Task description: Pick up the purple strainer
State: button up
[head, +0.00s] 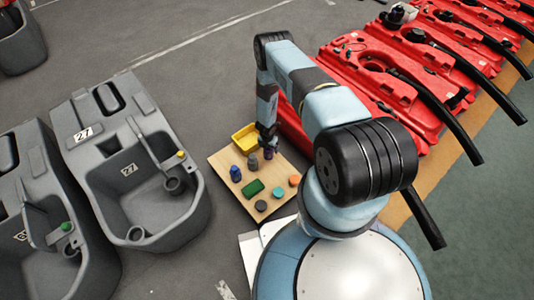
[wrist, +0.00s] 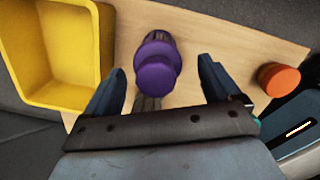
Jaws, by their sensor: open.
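The purple strainer (wrist: 156,72) stands on the wooden board (wrist: 215,55) in the wrist view, seen from above with a round top and a wider part behind it. My gripper (wrist: 161,66) is open, one finger to the left of the strainer and one to the right, with gaps on both sides. Nothing is held. In the head view my gripper (head: 267,143) is over the far part of the board, and the strainer (head: 268,154) shows only as a small dark shape below it, partly hidden.
A yellow bin (wrist: 60,45) stands close on the left. An orange round piece (wrist: 279,79) lies to the right. The board also bears a blue piece (head: 235,174), a grey piece (head: 252,162) and a green block (head: 253,188). Grey tanks (head: 130,160) and red tanks (head: 370,70) flank it.

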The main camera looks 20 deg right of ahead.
aim_at(269, 150)
jog(key=shift+w+d+f, duration=0.15)
jog(key=shift+f, duration=0.9)
jog(key=shift+w+d+f, duration=0.1)
jog(key=shift+f, duration=0.9)
jog(key=c, duration=1.1)
jog(key=shift+r, duration=0.1)
jog(key=shift+c, duration=0.2)
